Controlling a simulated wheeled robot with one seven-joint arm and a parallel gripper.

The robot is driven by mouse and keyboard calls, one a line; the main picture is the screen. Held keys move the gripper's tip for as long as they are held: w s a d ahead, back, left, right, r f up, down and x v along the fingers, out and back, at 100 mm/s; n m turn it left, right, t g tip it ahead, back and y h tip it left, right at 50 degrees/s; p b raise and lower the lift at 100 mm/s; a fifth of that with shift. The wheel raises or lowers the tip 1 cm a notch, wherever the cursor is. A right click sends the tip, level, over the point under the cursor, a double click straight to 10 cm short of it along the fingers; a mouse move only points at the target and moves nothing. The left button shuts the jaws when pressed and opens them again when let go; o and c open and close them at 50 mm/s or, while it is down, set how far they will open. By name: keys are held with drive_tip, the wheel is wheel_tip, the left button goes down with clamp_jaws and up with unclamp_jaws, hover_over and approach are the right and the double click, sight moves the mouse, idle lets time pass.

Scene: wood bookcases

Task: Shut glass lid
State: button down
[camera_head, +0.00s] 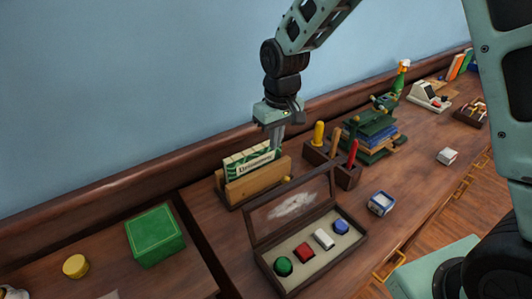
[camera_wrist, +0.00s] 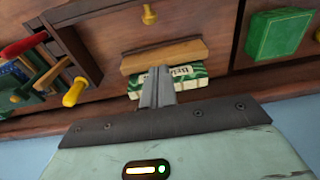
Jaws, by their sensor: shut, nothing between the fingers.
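A dark wooden box (camera_head: 332,268) stands on the desk in the head view. Its glass lid (camera_head: 292,207) is raised, tilted up along the box's back edge, with a pale smear on the pane. A small brass knob (camera_head: 287,179) shows by the lid's top edge; a similar knob (camera_wrist: 148,14) shows at the top of the wrist view. My gripper (camera_head: 275,141) is above and behind the lid, over the wooden holder of cards, apart from the lid. In the wrist view my gripper's fingers (camera_wrist: 157,75) are together and empty. The box itself is not clear there.
The wooden holder (camera_head: 262,185) with green cards (camera_head: 250,162) stands behind the lid. A green box (camera_head: 154,235) is at left. Desk front right of the box is mostly clear.

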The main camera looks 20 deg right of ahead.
wheel_tip(320, 180, down, 9)
drive_tip(key=s+p, duration=0.2)
drive_tip(key=p, duration=0.2)
drive_tip(key=shift+s+d, duration=0.15)
drive_tip(key=shift+d, duration=0.3)
idle(0.3)
